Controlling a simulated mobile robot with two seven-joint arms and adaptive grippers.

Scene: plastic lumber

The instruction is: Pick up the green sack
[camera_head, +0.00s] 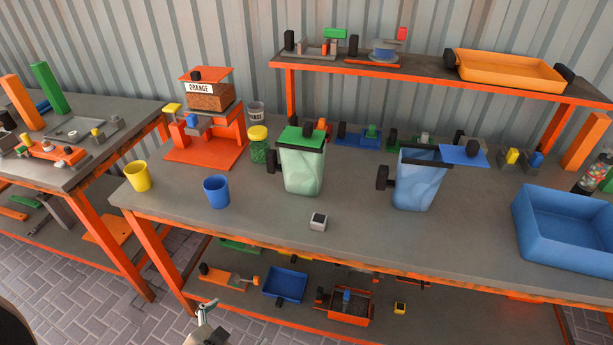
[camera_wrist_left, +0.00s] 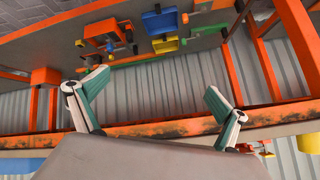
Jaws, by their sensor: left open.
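The green sack (camera_head: 302,171) is pale, translucent green and stands upright on the workbench near the middle of the head view. A dark rim and a green flat piece (camera_head: 303,137) are at its top. My left gripper (camera_head: 207,316) is at the bottom edge of the head view, in front of the bench and well apart from the sack. In the left wrist view its two fingers (camera_wrist_left: 158,88) are spread, with nothing between them. The sack cannot be made out in the left wrist view. My right gripper does not show.
A blue sack (camera_head: 418,180) stands to the right, and a blue bin (camera_head: 568,250) sits at the right end. A blue cup (camera_head: 216,192), a yellow cup (camera_head: 138,176) and a small white-sided block (camera_head: 318,222) are on the bench. The orange front edge (camera_head: 330,262) lies between gripper and sack.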

